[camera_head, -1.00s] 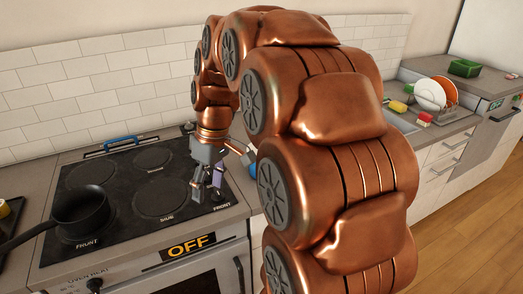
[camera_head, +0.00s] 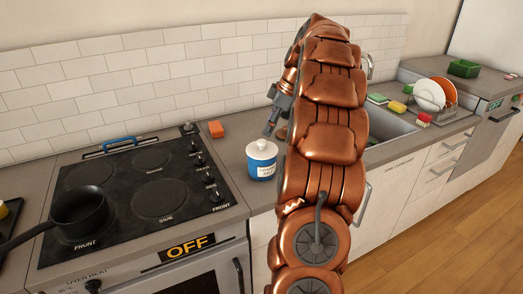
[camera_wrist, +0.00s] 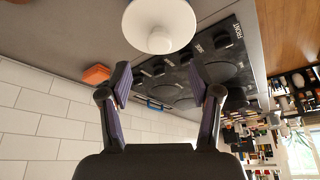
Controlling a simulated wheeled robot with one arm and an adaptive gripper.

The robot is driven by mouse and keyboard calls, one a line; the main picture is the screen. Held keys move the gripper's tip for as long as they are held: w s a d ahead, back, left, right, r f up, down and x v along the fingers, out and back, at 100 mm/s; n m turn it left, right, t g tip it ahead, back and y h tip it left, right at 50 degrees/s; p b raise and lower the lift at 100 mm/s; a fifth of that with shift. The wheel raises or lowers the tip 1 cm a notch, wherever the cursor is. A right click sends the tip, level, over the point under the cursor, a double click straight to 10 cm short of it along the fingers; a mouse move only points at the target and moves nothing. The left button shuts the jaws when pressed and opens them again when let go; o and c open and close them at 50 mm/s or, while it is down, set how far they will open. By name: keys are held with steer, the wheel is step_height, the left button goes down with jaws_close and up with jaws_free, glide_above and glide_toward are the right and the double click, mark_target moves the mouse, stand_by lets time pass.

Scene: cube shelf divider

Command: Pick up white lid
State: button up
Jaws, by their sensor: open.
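The white lid (camera_head: 262,147) sits on a blue and white canister (camera_head: 261,168) on the counter right of the stove. In the wrist view the white lid (camera_wrist: 158,30) with its round knob is at the top centre, beyond my fingertips and apart from them. My gripper (camera_head: 270,128) is above and to the right of the lid in the head view. In the wrist view my gripper (camera_wrist: 160,75) is open, with nothing between its two fingers. My arm hides the counter behind it.
A black pan (camera_head: 80,210) stands on the stove (camera_head: 145,185). The sink (camera_head: 393,138) and a dish rack with plates (camera_head: 430,94) are at the right.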

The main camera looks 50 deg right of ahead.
mark_target(262, 141)
steer(key=shift+p+x, duration=1.5)
steer(key=shift+x, duration=2.2)
steer(key=shift+d, duration=0.1)
jaws_close()
